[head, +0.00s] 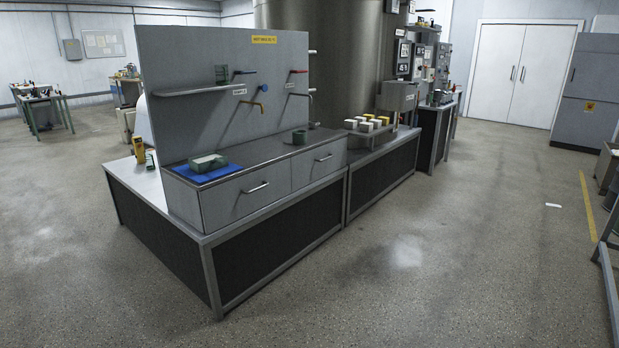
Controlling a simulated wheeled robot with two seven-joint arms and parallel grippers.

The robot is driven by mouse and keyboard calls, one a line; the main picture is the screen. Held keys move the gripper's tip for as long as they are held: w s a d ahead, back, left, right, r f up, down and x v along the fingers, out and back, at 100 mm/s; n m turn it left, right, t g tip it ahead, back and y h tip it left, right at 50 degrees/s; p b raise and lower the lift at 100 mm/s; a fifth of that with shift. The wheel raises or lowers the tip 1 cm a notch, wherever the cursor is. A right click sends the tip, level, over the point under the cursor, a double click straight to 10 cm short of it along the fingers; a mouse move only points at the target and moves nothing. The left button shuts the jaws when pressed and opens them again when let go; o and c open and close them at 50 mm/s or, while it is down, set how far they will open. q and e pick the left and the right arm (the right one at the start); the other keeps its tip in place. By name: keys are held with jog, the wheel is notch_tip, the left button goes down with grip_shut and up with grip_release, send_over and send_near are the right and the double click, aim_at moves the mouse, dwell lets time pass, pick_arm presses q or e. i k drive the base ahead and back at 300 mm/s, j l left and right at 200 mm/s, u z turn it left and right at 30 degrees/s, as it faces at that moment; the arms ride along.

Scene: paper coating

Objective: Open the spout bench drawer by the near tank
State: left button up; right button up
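The spout bench (184,210) stands left of centre in the head view, with a grey upright panel (215,60) carrying spouts and handles. Its front has two drawers side by side, a left drawer (228,203) and a right drawer (303,173). Each has a bar handle, and both look shut. A large metal tank (340,60) rises behind the bench. Neither of my grippers is in view.
Several small blocks (366,127) stand on the adjoining bench.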

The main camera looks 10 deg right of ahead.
aim_at(308, 166)
jog(key=i+z, duration=0.4)
jog(key=i, duration=1.55)
jog(key=l, duration=0.1)
